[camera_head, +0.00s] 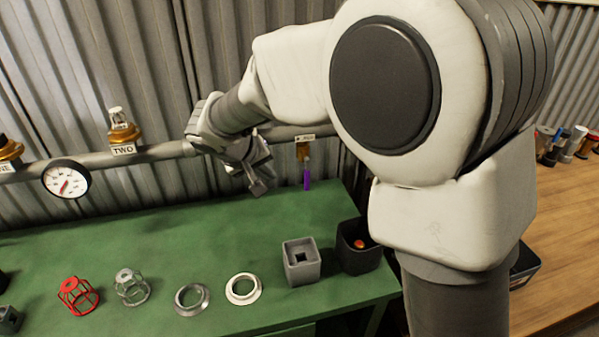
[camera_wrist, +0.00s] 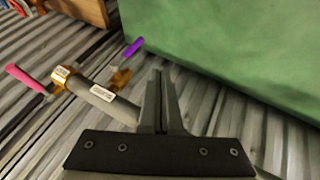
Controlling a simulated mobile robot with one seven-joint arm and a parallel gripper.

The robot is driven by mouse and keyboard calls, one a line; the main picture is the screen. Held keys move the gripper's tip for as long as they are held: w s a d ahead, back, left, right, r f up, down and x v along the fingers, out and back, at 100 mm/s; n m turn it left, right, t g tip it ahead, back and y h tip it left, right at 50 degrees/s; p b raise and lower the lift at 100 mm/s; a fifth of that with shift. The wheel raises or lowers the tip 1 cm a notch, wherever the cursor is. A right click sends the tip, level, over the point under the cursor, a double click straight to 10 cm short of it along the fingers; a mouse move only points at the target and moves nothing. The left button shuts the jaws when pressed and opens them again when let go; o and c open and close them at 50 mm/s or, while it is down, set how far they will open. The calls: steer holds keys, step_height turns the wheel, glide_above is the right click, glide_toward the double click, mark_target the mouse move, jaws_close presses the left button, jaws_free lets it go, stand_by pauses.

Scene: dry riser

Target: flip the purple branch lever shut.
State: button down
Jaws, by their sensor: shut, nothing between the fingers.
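The purple branch lever (camera_head: 307,175) hangs down from a brass valve (camera_head: 302,151) on the grey pipe along the corrugated wall. In the wrist view the purple lever (camera_wrist: 133,47) sticks out from its brass valve (camera_wrist: 120,78), to the left of my fingers. My gripper (camera_head: 260,187) is to the left of the lever in the head view, apart from it. In the wrist view its two fingers (camera_wrist: 162,78) are together with nothing between them. Part of the pipe to the right is hidden behind my arm.
A pink lever (camera_wrist: 25,78) sits on another branch near the purple one. A pressure gauge (camera_head: 66,178) and a valve labelled TWO (camera_head: 123,130) are on the pipe.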

mark_target(307, 175)
steer(key=w+d+f, duration=0.6)
steer(key=w+f, duration=0.1)
steer(key=f, duration=0.1)
steer(key=shift+w, duration=0.15)
stand_by(0.4)
steer(key=shift+f+b, duration=0.2)
steer(key=shift+b, duration=0.4)
